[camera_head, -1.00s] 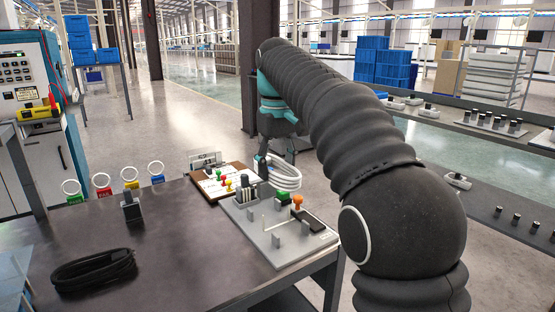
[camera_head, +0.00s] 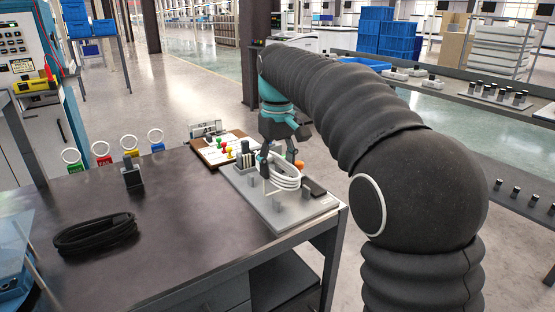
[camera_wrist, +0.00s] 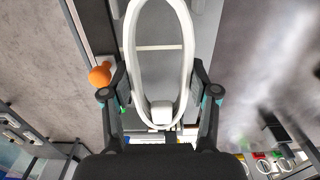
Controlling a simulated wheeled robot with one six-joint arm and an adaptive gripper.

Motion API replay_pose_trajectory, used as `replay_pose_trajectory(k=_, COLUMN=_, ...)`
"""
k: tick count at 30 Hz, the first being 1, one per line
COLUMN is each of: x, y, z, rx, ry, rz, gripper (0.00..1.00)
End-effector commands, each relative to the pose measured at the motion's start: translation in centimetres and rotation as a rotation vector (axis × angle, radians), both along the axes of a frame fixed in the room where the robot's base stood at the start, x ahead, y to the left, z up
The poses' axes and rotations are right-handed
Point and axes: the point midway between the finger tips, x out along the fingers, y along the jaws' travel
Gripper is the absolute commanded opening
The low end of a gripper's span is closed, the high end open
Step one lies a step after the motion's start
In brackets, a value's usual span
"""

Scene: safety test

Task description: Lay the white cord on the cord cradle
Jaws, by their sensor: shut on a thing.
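The white cord (camera_head: 286,178) is a coiled oval loop. In the wrist view the cord (camera_wrist: 187,50) stretches away between the fingers, with a white band at its near end. My gripper (camera_head: 280,163) is shut on it; the fingers (camera_wrist: 159,82) flank the coil in the wrist view. The grey board with short upright posts (camera_head: 288,219), which looks like the cord cradle, lies at the table's right end. The cord is over this board and hides part of it. I cannot tell whether it touches the posts.
An orange knob (camera_wrist: 100,75) stands beside the left finger in the wrist view. A clipboard with coloured pins (camera_head: 222,150) lies behind the board. A black cable coil (camera_head: 95,234) and a dark block (camera_head: 132,174) are on the dark table (camera_head: 170,235). The table's middle is clear.

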Motion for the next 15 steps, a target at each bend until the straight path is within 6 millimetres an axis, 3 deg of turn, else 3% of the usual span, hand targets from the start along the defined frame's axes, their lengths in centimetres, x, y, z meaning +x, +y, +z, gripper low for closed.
replay_pose_trajectory(k=15, x=0.0, y=0.0, z=-3.6, rx=0.001, ry=-0.001, rz=0.0, gripper=0.19)
